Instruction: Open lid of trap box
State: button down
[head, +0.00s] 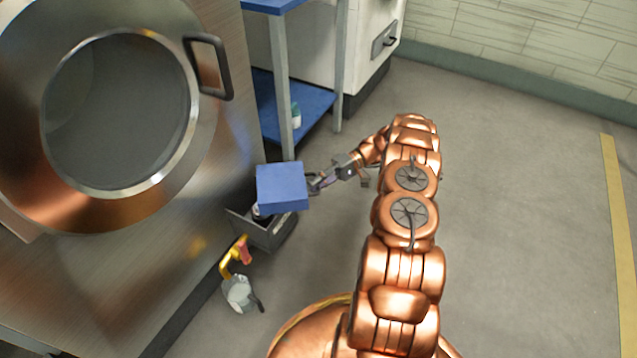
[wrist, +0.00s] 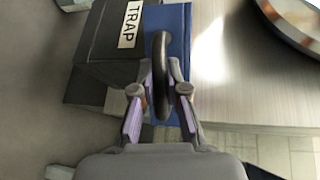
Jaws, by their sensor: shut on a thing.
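The trap box (head: 262,233) is a dark grey box on the floor against the metal machine. Its blue lid (head: 282,186) sits above it, with a gap at the front where a dark and white thing inside partly shows. In the wrist view the box (wrist: 92,45) bears a white "TRAP" label, and the blue lid (wrist: 181,22) has a dark curved handle (wrist: 160,62). My gripper (head: 318,184) is at the lid's right side. In the wrist view my gripper (wrist: 161,88) is shut on the handle, with a finger on each side.
A large metal machine with a round door (head: 120,110) stands left of the box. A blue-shelved rack (head: 285,100) stands behind. The floor to the right is clear.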

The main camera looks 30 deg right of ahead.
jog(key=c, duration=1.2)
grip_release()
jog(key=shift+r, duration=0.1)
